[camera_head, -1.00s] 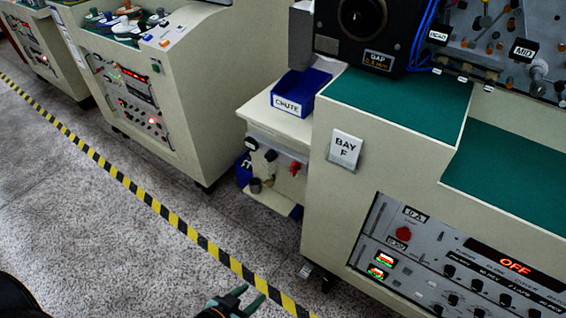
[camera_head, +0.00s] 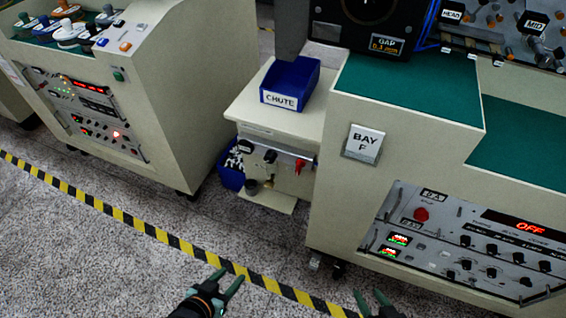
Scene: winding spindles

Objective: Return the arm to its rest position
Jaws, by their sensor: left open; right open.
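My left gripper (camera_head: 226,281) is low in the head view, over the speckled floor near the striped tape. Its two green fingers are apart with nothing between them. My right gripper (camera_head: 370,298) is at the bottom edge, to the right of the left one. Its green fingertips are apart and empty, and the rest of it is cut off by the frame. Both grippers are in front of the bench marked BAY F and touch nothing that I can see.
The BAY F bench (camera_head: 405,110) stands at the right, its control panel (camera_head: 470,245) reading OFF. A blue CHUTE bin (camera_head: 290,82) sits on a lower cart (camera_head: 255,105). Another cabinet (camera_head: 165,80) with spools stands at the left. Yellow-black tape (camera_head: 140,228) crosses open floor.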

